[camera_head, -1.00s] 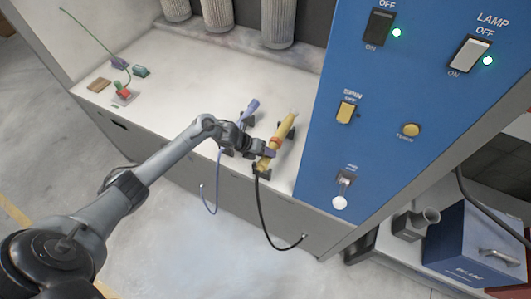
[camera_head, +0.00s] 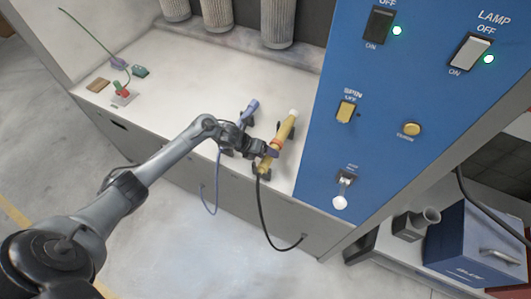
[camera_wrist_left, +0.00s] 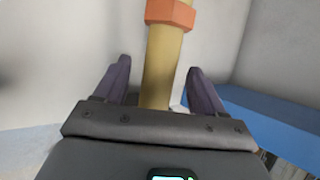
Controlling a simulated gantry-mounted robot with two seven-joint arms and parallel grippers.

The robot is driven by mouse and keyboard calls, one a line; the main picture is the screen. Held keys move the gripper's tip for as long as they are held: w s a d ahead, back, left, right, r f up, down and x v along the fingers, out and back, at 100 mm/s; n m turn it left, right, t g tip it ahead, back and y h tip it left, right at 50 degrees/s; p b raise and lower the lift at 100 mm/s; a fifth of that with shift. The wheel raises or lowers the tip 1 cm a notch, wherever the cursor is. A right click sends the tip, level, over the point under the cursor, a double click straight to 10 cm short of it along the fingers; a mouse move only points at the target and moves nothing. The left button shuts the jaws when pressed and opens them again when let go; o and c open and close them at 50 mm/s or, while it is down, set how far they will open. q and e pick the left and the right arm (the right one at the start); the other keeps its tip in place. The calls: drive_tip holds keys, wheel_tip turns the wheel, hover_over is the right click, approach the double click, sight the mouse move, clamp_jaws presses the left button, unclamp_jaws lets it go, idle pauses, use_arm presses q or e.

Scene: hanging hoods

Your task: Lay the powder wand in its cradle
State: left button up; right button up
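The powder wand, yellow with an orange band (camera_head: 284,132), lies slantwise along the bench near the blue panel. A black hose runs from its lower end. Dark cradle supports (camera_head: 278,127) show beside it, and the wand appears to rest between them; the contact is too small to be sure. My left gripper (camera_head: 270,152) is at the lower half of the wand. In the left wrist view its purple fingers (camera_wrist_left: 160,88) stand open on either side of the yellow wand body (camera_wrist_left: 162,65), with gaps on both sides. My right gripper is out of view.
A blue-violet wand (camera_head: 250,108) with a blue hose lies just left. The blue switch panel (camera_head: 375,150) rises close on the right. Cylindrical filters (camera_head: 278,22) hang at the back. Small items, including a red one (camera_head: 122,92), sit far left; the bench between is clear.

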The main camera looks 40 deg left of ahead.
use_arm(q)
drive_tip(key=shift+s+f, duration=0.1)
drive_tip(key=shift+f, duration=0.05)
drive_tip(key=v, duration=1.1)
drive_tip(key=shift+p, duration=0.3)
